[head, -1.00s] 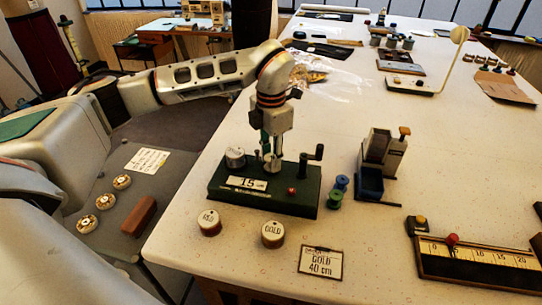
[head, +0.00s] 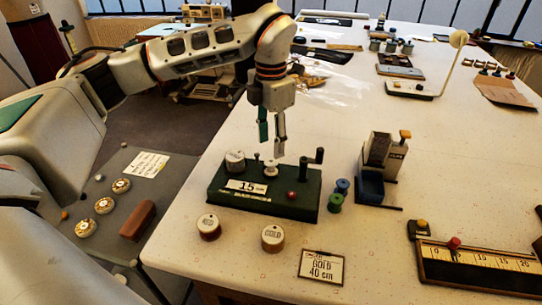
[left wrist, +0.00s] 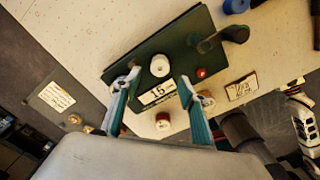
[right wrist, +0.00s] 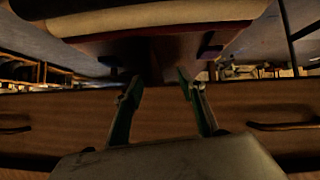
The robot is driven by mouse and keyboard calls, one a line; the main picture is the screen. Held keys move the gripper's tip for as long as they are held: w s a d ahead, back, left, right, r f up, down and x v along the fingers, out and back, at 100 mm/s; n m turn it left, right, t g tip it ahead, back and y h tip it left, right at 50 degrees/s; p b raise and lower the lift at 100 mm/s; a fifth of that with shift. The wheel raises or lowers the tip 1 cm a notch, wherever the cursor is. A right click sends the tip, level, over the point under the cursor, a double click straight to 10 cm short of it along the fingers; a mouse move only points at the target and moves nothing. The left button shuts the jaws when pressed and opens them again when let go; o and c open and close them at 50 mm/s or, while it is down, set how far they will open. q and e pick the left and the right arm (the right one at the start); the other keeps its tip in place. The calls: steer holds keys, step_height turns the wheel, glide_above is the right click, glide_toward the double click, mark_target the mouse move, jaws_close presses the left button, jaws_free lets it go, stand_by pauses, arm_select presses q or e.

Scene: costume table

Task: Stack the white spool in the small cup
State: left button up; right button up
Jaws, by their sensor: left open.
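In the left wrist view the spool (left wrist: 160,65) shows from above as a white disc with a dark centre. My left gripper (head: 272,148) is open and empty just above the spool, its fingers pointing down. I cannot make out a separate small cup; whether the spool sits in one is hidden. My right gripper (right wrist: 160,98) is open and empty, away from the table top, facing a wooden drawer front.
Two round tins (head: 208,227) (head: 272,238) and a "GOLD 40 cm" card (head: 321,266) lie in front of the winder. A ruler board (head: 475,262) lies further right.

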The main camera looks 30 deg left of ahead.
mark_target(270, 162)
arm_select(q)
steer(key=shift+r, duration=2.75)
steer(key=shift+s+f, duration=0.1)
steer(key=shift+s, duration=0.05)
